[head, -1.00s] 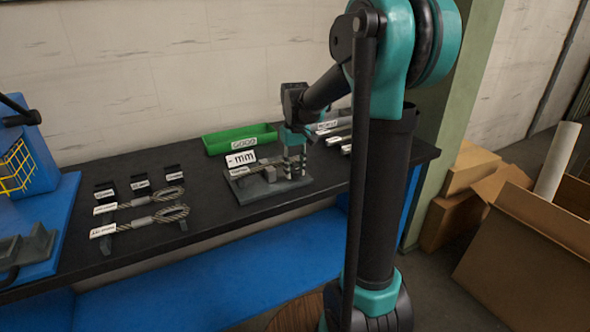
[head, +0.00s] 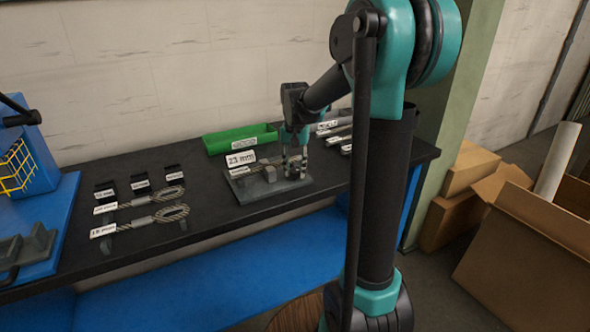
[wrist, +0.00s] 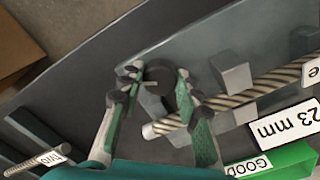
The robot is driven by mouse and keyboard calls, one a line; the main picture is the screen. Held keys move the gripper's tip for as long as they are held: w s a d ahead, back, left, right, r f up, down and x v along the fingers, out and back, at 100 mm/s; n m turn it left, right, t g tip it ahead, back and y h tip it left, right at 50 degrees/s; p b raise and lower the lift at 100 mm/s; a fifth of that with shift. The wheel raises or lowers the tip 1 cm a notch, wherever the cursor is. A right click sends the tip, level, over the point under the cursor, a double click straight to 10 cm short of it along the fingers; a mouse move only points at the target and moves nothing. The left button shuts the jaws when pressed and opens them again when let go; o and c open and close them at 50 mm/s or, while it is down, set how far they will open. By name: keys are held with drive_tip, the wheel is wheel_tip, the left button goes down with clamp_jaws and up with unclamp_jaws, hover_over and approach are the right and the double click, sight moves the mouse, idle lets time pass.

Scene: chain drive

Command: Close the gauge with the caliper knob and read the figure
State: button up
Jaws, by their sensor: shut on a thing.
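The gauge is a grey plate (head: 245,190) on the bench with upright blocks, and a wire rope (wrist: 245,97) lies across it. Its sign (head: 241,159) reads "23 mm"; the same sign shows in the wrist view (wrist: 286,124). The caliper knob (wrist: 160,76) is a dark round piece at the plate's right end in the head view. My gripper (head: 294,172) is over that end, pointing down. In the wrist view its fingers (wrist: 157,78) stand on both sides of the knob, shut on it. A grey block (wrist: 231,69) stands beside the rope.
A green tray (head: 213,149) stands behind the gauge; its label reads "GOOD" in the wrist view (wrist: 248,166). Looped ropes with tags (head: 172,213) and small black holders (head: 141,184) are at left. More tagged pieces (head: 338,140) lie at right, close to my gripper. The front bench strip is clear.

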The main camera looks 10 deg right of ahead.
sight(295, 170)
drive_tip(key=shift+m, duration=0.5)
drive_tip(key=o, duration=1.2)
drive_tip(key=shift+c, duration=0.2)
wheel_tip(295, 170, up, 12)
drive_tip(key=s+d+f+n+t, duration=0.2)
drive_tip(key=s+f, duration=0.9)
drive_tip(key=s+d+f+n+t, duration=0.2)
drive_tip(key=s+f+n, duration=0.1)
drive_tip(key=s+f, duration=0.8)
drive_tip(key=shift+s+d+f+n, duration=0.15)
drive_tip(key=shift+s+f+n, duration=0.15)
drive_tip(key=shift+f, duration=0.35)
